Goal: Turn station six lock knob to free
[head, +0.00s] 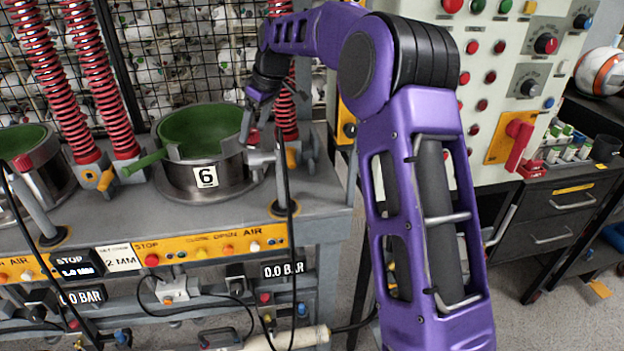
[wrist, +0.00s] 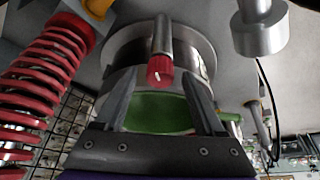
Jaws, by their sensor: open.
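The station six press (head: 190,182) carries a "6" label (head: 206,177) and has a green bowl (head: 195,130) inside its steel ring. In the wrist view a red knob (wrist: 160,71) with a small white mark sits at the end of a grey cylindrical stem; it appears to be the lock knob. In the head view the red knob (head: 253,136) shows small at the ring's right side, partly hidden by my gripper (head: 249,128). In the wrist view my gripper (wrist: 163,82) is open, with one finger on each side of the knob. Contact cannot be told.
Red coil springs (head: 50,80) on posts stand left of the press. A green handle (head: 145,162) sticks out at its left. A grey cylinder (wrist: 262,32) hangs near the knob at upper right in the wrist view. A control cabinet (head: 510,95) stands right of my arm.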

